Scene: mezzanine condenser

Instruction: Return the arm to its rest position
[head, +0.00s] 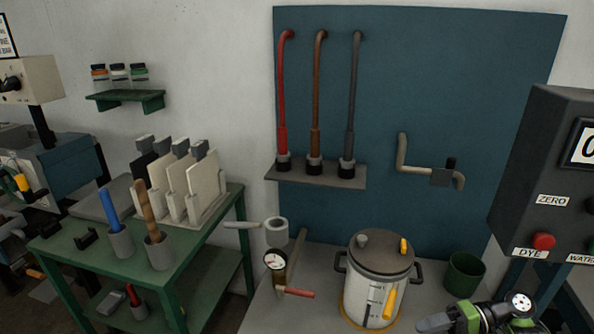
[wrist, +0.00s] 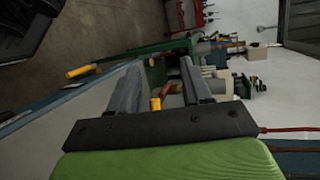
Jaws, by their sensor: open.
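My gripper (head: 436,322) shows at the bottom right of the head view, low in front of the lidded pot (head: 380,265) and to its right. In the wrist view its two grey fingers (wrist: 162,68) stand apart with nothing held between them. Small yellow and red parts show beyond the fingers in that view, apart from them. Most of my arm is outside the head view, so its full pose is hidden.
A green bin (head: 464,273) stands right of the pot. A control box (head: 545,170) with a red button hangs at the right. A gauge (head: 275,260) with a red lever is left of the pot. A green cart (head: 200,250) holds racked plates and tools.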

